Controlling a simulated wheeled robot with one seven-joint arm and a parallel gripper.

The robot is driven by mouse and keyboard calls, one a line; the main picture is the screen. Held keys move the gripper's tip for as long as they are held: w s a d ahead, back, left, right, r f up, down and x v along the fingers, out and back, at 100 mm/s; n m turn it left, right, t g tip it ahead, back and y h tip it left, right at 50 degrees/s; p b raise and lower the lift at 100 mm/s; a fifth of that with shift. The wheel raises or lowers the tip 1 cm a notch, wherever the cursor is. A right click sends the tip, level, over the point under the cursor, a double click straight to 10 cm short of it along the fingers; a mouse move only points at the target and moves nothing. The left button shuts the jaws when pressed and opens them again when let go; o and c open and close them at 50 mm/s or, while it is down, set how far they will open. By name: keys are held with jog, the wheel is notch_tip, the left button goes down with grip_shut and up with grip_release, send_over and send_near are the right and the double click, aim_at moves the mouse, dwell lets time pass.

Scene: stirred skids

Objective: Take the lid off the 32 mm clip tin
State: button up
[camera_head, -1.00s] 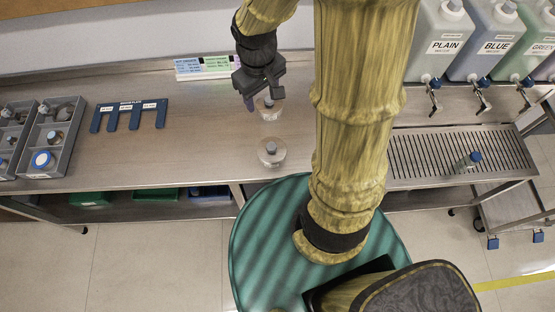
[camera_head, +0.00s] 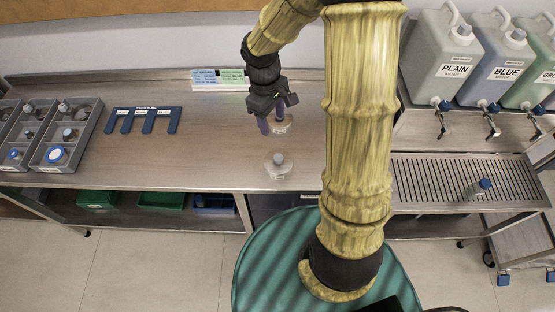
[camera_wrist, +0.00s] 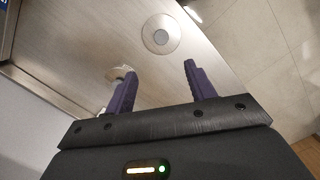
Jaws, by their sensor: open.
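Two round, pale clear pieces with grey knobs stand on the steel bench. The nearer round piece (camera_head: 276,170) is uncovered, and its disc and knob show in the wrist view (camera_wrist: 161,35). The farther round piece (camera_head: 284,128) is partly hidden by my gripper (camera_head: 272,122). In the wrist view the farther piece (camera_wrist: 118,74) shows beside the left fingertip. My gripper (camera_wrist: 158,76) is open, with its purple fingers apart and bare bench between them. I cannot read any size, so I cannot tell which piece is the 32 mm clip tin.
Grey divided trays (camera_head: 72,140) and a blue slotted rack (camera_head: 144,120) are on the left. A label stand (camera_head: 220,80) is behind. Large jugs (camera_head: 442,55) and a drain grate (camera_head: 450,178) with a small bottle (camera_head: 478,188) are right. Bench between rack and round pieces is clear.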

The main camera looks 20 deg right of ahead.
send_over(279, 157)
jog(key=f, duration=1)
jog(key=shift+w+a+p, duration=0.3)
jog(key=shift+a+p, duration=0.05)
jog(key=shift+a, duration=0.05)
jog(key=shift+d+f, duration=0.1)
jog(key=shift+f, duration=0.1)
jog(key=shift+s+d+f+p, duration=0.15)
jog(key=shift+f+p, duration=0.15)
jog(key=shift+f, duration=1)
jog(key=shift+s+f+p, duration=0.1)
jog(key=shift+f+p, duration=0.15)
jog(key=shift+f, duration=1.05)
jog(key=shift+c, duration=0.4)
jog(key=c, duration=1)
